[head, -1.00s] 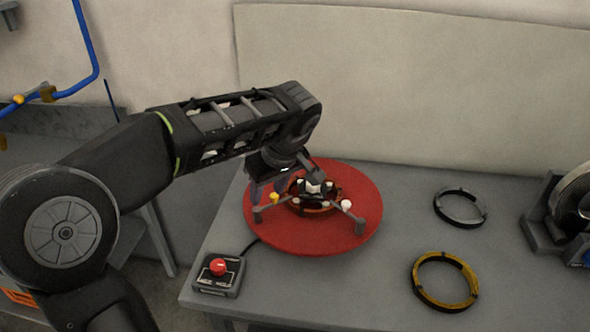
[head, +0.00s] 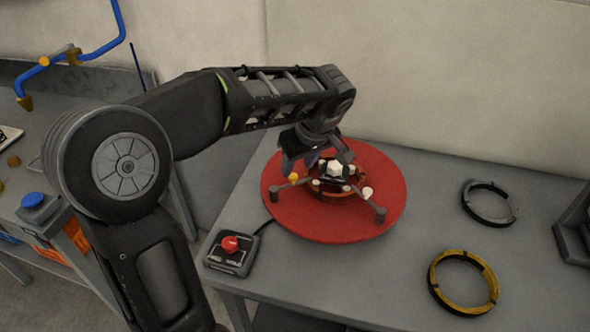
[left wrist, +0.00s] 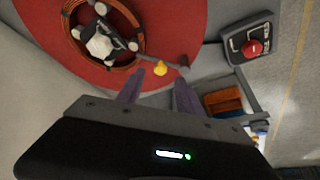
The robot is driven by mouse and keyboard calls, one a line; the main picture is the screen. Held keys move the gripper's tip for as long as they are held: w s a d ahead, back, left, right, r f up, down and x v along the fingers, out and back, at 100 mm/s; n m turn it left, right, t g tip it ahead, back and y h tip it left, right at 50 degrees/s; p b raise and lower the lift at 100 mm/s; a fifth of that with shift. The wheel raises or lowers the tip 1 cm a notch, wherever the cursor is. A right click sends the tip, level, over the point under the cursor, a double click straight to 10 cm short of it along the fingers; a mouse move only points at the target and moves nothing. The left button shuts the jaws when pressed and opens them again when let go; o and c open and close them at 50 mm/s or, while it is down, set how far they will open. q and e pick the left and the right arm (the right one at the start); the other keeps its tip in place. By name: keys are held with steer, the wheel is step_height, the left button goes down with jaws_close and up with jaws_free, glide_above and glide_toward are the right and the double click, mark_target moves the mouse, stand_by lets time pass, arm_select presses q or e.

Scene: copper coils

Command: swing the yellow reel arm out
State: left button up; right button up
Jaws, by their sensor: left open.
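The reel's yellow knob (head: 293,177) sits on a grey reel arm (head: 282,190) that reaches left over the red turntable (head: 385,190). In the left wrist view the yellow knob (left wrist: 160,69) stands just beyond and between the fingertips. My left gripper (head: 296,167) is open above the knob; its two fingers also show in the left wrist view (left wrist: 158,79). I cannot tell whether a finger touches the knob. A copper coil (left wrist: 66,22) rings the white hub (left wrist: 99,46). Another reel arm (head: 378,208) has a white knob (head: 367,191). My right gripper is not in view.
A control box with a red button (head: 230,244) stands at the table's left front corner. A grey ring (head: 489,203) and a yellow ring (head: 463,282) lie to the right. The grey table (head: 350,285) is clear in front of the turntable.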

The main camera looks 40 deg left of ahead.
mark_target(293, 175)
arm_select(q)
steer(key=x, duration=0.4)
steer(key=shift+f, duration=0.1)
steer(key=shift+c, duration=0.5)
jaws_close()
stand_by(0.9)
